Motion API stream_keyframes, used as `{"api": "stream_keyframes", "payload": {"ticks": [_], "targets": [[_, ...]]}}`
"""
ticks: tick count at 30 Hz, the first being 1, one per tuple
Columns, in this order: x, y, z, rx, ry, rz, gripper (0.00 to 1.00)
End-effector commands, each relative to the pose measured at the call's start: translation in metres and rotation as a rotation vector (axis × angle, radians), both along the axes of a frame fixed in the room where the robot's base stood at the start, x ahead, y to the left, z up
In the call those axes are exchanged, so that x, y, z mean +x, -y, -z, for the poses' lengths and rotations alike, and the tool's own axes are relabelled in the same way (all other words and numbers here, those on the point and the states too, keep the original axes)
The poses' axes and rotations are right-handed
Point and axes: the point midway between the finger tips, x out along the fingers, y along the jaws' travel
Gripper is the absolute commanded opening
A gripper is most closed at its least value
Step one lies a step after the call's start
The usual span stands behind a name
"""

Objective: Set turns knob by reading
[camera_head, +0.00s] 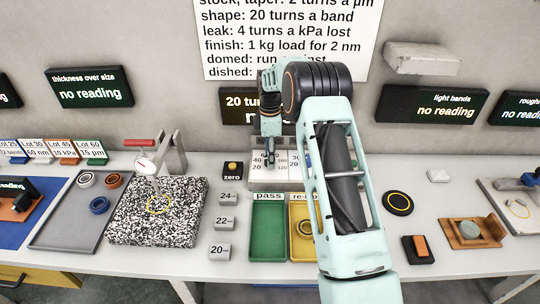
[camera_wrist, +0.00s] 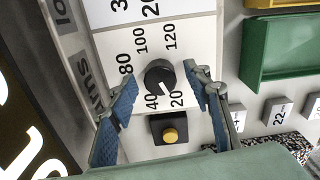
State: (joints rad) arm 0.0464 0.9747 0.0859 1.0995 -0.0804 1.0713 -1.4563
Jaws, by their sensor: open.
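The turns knob (camera_wrist: 160,75) is a round black knob on a white dial panel, ringed by printed numbers including 20, 40, 80, 100 and 120. Its white pointer mark faces toward the 20 in the wrist view. My gripper (camera_wrist: 161,82) is open, with one blue-padded finger on each side of the knob; I cannot tell whether either finger touches it. In the head view my gripper (camera_head: 268,158) is over the left part of the dial panel (camera_head: 290,184), and the knob is hidden. A dark display (camera_head: 238,101) behind my arm shows "20 tu" and is partly covered.
A zero button box (camera_head: 232,169) stands left of the panel; its yellow button (camera_wrist: 170,135) is close to the fingers. Green pass tray (camera_head: 268,255) and yellow tray (camera_head: 301,246) lie in front. A speckled block (camera_head: 129,222) and several number blocks are at left.

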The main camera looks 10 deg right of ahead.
Motion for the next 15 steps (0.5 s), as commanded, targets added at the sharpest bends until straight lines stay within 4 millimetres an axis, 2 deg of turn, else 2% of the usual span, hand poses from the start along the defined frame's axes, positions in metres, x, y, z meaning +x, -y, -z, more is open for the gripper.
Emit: {"api": "stream_keyframes", "payload": {"ticks": [9,15], "targets": [[0.0002,0.0000,0.0028,0.000,0.001,0.000,0.45],[0.0002,0.0001,0.0026,0.000,0.001,0.000,0.23]]}}
